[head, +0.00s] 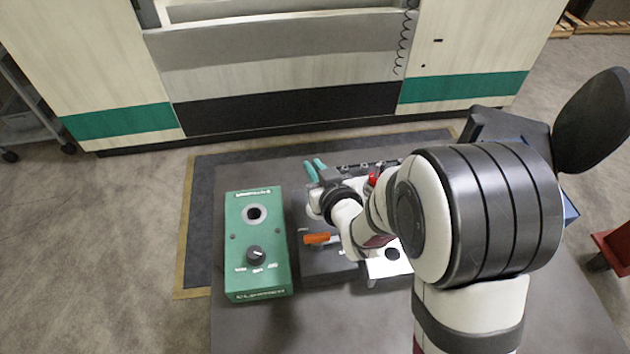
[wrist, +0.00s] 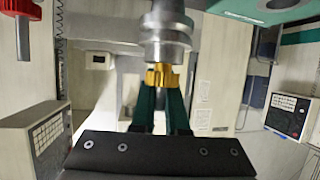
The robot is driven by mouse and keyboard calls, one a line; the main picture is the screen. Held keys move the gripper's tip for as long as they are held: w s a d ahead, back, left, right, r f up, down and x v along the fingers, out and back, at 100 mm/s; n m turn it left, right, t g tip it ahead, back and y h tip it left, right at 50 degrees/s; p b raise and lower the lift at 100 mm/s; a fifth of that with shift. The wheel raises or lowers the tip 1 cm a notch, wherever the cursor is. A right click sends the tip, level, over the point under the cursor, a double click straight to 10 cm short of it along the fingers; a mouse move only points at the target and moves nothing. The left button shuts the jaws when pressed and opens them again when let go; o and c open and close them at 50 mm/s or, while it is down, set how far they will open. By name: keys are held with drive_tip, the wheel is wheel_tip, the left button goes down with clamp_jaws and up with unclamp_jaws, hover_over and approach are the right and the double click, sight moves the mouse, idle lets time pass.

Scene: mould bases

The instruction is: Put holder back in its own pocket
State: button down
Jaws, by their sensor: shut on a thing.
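The holder (wrist: 168,38) is a grey stepped metal cylinder with a gold part at one end. It fills the top middle of the wrist view. My gripper (wrist: 161,88) has teal fingers, shut on the holder at its gold part. In the head view the teal fingers of my gripper (head: 315,169) point away, beyond the dark block. I cannot make out the holder there. A white plate with a dark round hole (head: 392,253) shows partly behind my arm. I cannot tell which opening is the holder's own pocket.
A green box (head: 257,275) with a knob and a round opening stands left of the dark block (head: 330,264), which carries an orange handle (head: 318,238). A red part (head: 374,176) shows beside my arm. The table's front left is clear. A large machine stands behind.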

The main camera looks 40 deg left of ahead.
drive_tip(key=w+d+r+n+g, duration=0.1)
drive_tip(key=w+d+r, duration=0.2)
drive_tip(key=d+r, duration=0.4)
drive_tip(key=s+d+n+g+y, duration=0.2)
drive_tip(key=s+d+n+g, duration=0.15)
drive_tip(key=d, duration=0.75)
drive_tip(key=shift+s+f, duration=0.15)
drive_tip(key=shift+f, duration=5.85)
drive_tip(key=c, duration=0.8)
unclamp_jaws()
drive_tip(key=shift+c, duration=0.2)
